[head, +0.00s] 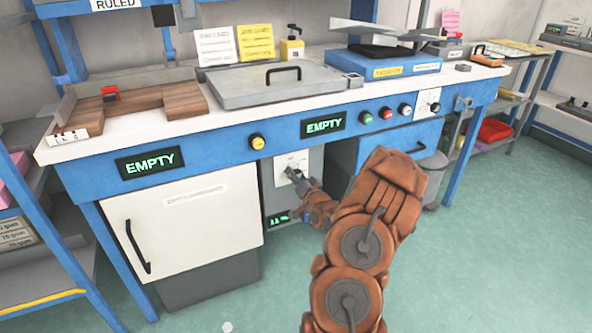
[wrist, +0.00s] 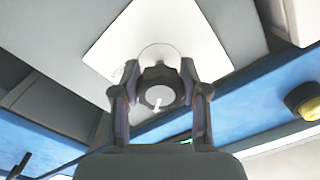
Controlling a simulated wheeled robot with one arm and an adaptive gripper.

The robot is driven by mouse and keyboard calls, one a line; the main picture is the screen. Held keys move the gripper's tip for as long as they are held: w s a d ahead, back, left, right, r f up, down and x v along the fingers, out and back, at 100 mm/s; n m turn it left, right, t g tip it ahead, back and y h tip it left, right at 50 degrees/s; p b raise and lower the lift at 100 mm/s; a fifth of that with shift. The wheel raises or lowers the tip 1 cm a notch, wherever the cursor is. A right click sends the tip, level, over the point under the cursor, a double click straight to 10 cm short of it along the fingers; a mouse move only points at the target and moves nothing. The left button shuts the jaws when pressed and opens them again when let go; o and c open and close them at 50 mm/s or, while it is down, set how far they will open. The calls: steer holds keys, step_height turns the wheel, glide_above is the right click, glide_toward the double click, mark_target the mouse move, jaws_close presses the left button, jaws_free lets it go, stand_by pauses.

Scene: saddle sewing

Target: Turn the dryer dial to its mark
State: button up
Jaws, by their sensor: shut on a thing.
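The dryer dial (wrist: 158,96) is a dark round knob with a pale grey face and a short white pointer line. The line points down and slightly left in the wrist view. The dial stands on a white square plate (wrist: 118,42), which also shows in the head view (head: 283,162) on a grey panel under the bench. My gripper (wrist: 158,76) is shut on the dial, one finger on each side. In the head view my gripper (head: 294,175) covers most of the dial. I cannot make out the target mark.
A white cabinet door (head: 185,240) stands left of the dial. A small green display (head: 278,217) sits below it, partly hidden by my arm. The blue bench rail above carries a yellow button (head: 257,142) and two EMPTY displays.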

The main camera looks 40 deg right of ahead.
steer(key=shift+r+m+p, duration=0.1)
steer(key=shift+m+p, duration=0.2)
steer(key=shift+m, duration=0.3)
steer(key=o, duration=1.2)
steer(key=shift+c, duration=0.2)
steer(key=v, duration=1.2)
steer(key=shift+w, duration=0.1)
